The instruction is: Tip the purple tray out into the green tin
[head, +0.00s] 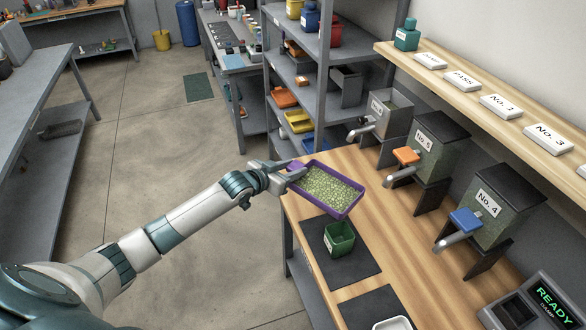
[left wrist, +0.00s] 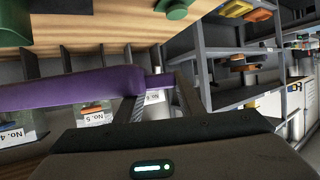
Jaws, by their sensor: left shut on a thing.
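The purple tray (head: 327,190) is full of pale green beans and looks roughly level above the left edge of the wooden bench. My left gripper (head: 287,176) is shut on its left end. In the left wrist view the tray's purple side (left wrist: 80,88) runs left from my left gripper (left wrist: 160,100). The green tin (head: 340,238) stands upright on a dark mat, below and a little right of the tray in the head view, apart from it. The tin's inside looks empty. My right gripper is not in view.
Dispensers No. 5 (head: 435,145) and No. 4 (head: 497,205) stand along the back of the bench (head: 395,235). A white dish (head: 393,323) sits on another dark mat at the front. A READY-display machine (head: 540,300) stands at right. Grey shelves (head: 300,75) rise behind.

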